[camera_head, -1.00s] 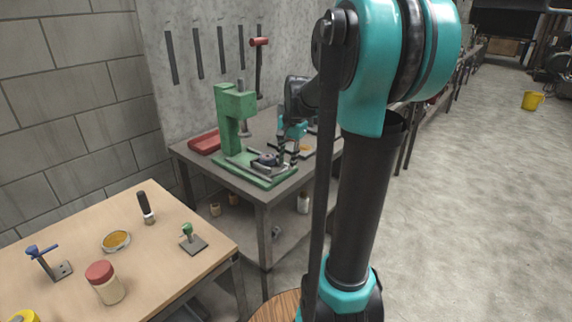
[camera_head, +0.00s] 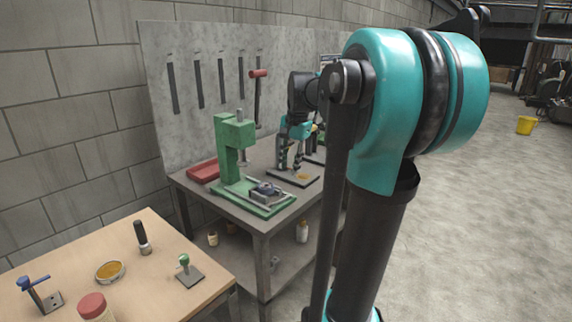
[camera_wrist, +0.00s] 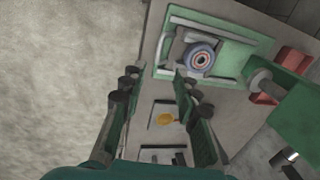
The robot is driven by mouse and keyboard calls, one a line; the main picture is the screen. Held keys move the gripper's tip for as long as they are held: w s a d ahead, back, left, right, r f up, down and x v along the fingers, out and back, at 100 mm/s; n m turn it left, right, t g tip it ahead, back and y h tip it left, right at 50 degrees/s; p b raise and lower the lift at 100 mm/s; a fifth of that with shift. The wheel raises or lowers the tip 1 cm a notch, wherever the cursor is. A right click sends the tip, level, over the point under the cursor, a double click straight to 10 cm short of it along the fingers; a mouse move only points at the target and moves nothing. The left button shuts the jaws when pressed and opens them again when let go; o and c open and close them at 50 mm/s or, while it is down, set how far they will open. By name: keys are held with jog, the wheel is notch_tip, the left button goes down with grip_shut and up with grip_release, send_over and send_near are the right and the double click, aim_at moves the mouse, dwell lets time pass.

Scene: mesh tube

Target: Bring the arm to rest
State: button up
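My gripper (camera_head: 291,166) hangs at the end of my teal and black arm, pointing down over a dark plate with a yellow round patch (camera_head: 303,177) on the grey workbench. In the wrist view my gripper (camera_wrist: 157,84) has its two fingers spread apart, with nothing between them. The plate's yellow patch (camera_wrist: 165,118) shows beyond the fingers. A green press (camera_head: 233,150) stands left of my gripper. The vise (camera_head: 266,192) on its base holds a round part, seen in the wrist view as a ringed disc (camera_wrist: 199,59). My gripper is clear of both.
A red tray (camera_head: 204,171) lies left of the press. A wooden table (camera_head: 75,250) in front carries a red-lidded jar (camera_head: 93,306), a yellow-filled dish (camera_head: 110,271), a black-handled tool (camera_head: 142,238) and small fixtures. Open floor (camera_head: 480,220) lies to the right.

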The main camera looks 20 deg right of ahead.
jog(key=s+a+f+n+t, duration=0.1)
jog(key=s+f+n, duration=0.4)
jog(key=s+f, duration=0.5)
jog(key=s+a+f+n+t+h, duration=0.1)
jog(key=s+f+n, duration=0.4)
jog(key=s+f, duration=0.5)
notch_tip(320, 180, down, 5)
jog(key=shift+a+r+n+t, duration=0.2)
jog(key=shift+a+n+t, duration=0.1)
jog(key=shift+a, duration=0.45)
